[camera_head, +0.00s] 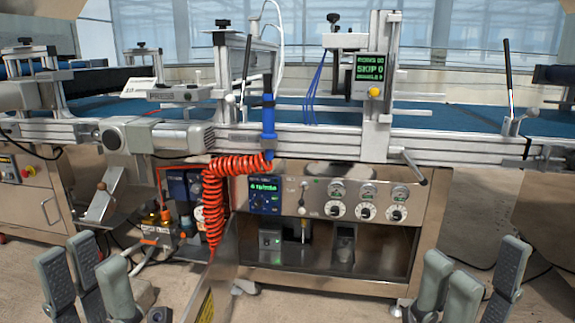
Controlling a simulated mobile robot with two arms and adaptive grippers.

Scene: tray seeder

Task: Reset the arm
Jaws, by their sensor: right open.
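My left gripper (88,278) is at the lower left of the head view, in front of the machine. Its grey fingers point up and stand apart, with nothing seen between them. My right gripper (470,280) is at the lower right, also with its fingers pointing up and apart, and empty. Both grippers are clear of the tray seeder (330,235). The arms behind the fingers are mostly cut off by the lower edge of the picture.
The seeder carries a blue conveyor belt (440,120), a control panel with knobs and gauges (365,200), and a small green-text display (370,68). A coiled orange hose (213,205) hangs at its front. A metal panel (212,290) stands between my grippers. Bare floor lies at right.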

